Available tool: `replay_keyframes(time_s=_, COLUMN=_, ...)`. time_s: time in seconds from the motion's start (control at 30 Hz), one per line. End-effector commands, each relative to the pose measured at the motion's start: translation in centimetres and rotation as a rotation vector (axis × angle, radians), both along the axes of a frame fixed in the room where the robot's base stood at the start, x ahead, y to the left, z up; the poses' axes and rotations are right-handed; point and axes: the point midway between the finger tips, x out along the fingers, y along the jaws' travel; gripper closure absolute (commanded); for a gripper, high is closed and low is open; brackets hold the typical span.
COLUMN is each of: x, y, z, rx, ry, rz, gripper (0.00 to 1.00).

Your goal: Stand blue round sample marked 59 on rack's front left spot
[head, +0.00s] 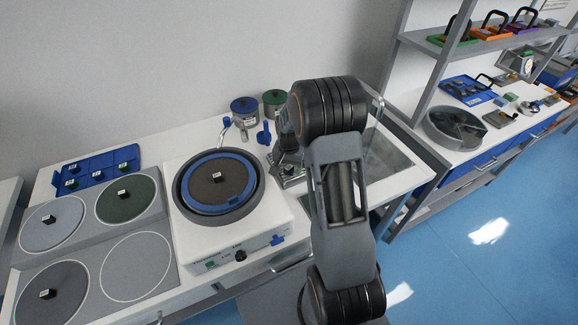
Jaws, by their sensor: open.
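A blue rack (88,174) lies on the left bench near the wall, with several small dark pieces with pale labels on it. Another blue tray with small pieces (462,88) is on the right bench. The labels are too small to read, so I cannot tell which piece is the blue round sample marked 59. My gripper (290,181) is low over the left bench, just right of the round polishing machine. It is partly hidden by my arm, and its jaws are open. I see nothing held between them.
The white polishing machine (240,226) has a dark disc with a blue ring. Grey disc plates (88,268) stand left of it. A blue-lidded jar (245,106) and a green-lidded jar (273,100) are behind. A shelf (455,47) stands over the right bench; blue floor (470,260) is open.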

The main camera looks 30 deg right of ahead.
Motion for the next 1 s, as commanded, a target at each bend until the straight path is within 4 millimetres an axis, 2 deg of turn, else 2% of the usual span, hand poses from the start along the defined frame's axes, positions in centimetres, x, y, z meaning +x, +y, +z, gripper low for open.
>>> replay_keyframes(time_s=0.13, x=0.0, y=0.0, z=0.3, rx=0.0, ry=0.0, rz=0.0, gripper=0.35)
replay_keyframes(time_s=0.27, x=0.1, y=0.0, z=1.4, rx=-0.001, ry=-0.002, rz=0.0, gripper=0.35)
replay_keyframes(time_s=0.7, x=0.1, y=0.0, z=9.4, rx=-0.001, ry=-0.004, rz=0.0, gripper=0.35)
replay_keyframes(time_s=1.0, x=-0.5, y=0.4, z=12.7, rx=-0.003, ry=-0.012, rz=0.021, gripper=0.35)
